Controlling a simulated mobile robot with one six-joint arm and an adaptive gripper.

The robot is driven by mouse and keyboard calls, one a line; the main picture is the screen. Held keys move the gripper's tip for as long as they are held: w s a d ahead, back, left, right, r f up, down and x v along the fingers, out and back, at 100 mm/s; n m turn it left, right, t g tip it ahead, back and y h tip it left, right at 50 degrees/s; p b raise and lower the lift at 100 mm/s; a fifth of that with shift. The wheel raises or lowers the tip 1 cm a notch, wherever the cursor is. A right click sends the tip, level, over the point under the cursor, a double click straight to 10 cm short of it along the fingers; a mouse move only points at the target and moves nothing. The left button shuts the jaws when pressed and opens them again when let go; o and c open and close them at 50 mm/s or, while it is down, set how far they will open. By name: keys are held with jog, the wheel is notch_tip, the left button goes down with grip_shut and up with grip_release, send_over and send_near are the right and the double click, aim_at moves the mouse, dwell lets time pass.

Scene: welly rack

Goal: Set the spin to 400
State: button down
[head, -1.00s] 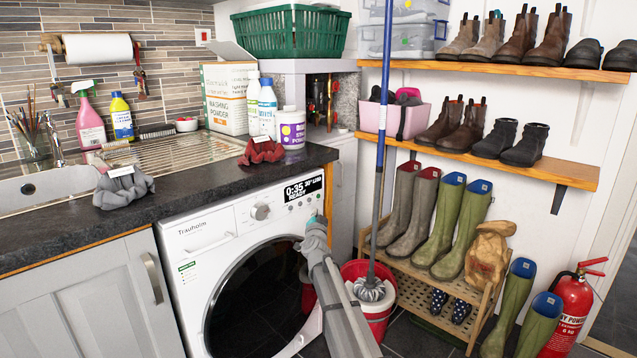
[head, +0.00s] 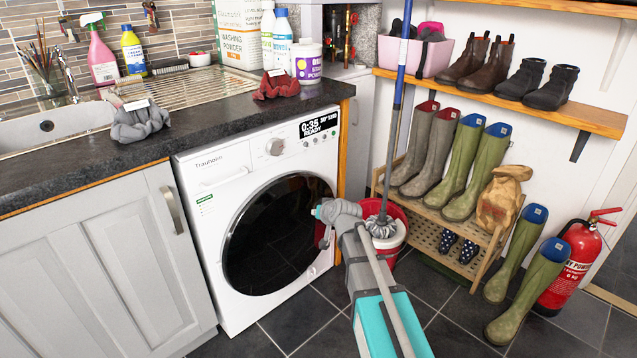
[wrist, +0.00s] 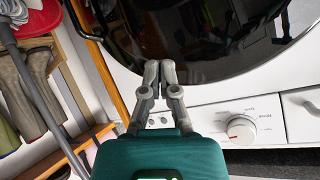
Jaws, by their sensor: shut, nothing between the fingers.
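The white washing machine (head: 215,235) stands under the worktop with its round dark door (head: 270,235) shut. Its dial (head: 275,146) is at the top middle of the front. The black display (head: 319,126) shows 0:35 and READY; the small figures beside the time are hard to read. Small buttons (head: 318,142) sit below the display. My gripper (head: 325,241) is at the door's right side, below the panel. In the wrist view my gripper (wrist: 157,66) is shut and empty, fingertips over the door's dark edge. That view is upside down, with the dial (wrist: 242,131) at lower right.
A red bucket (head: 401,212) with a mop (head: 382,226) stands close right of the machine, beside my arm. A boot rack (head: 436,229), green wellies and a red extinguisher (head: 574,262) are further right. Floor in front is clear.

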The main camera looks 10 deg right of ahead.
jog(key=s+d+f+g+h, duration=0.1)
jog(key=s+d+f+g, duration=0.1)
jog(key=s, duration=0.7)
jog(key=s+d+f+g+h, duration=0.1)
jog(key=s+d+f+g, duration=0.1)
jog(key=s+g, duration=0.3)
jog(key=s+d+f+g+h, duration=0.2)
jog(key=s+f+g, duration=0.1)
jog(key=s, duration=1)
jog(key=shift+d+f+n, duration=0.3)
jog(key=shift+f, duration=0.15)
jog(key=shift+s, duration=0.15)
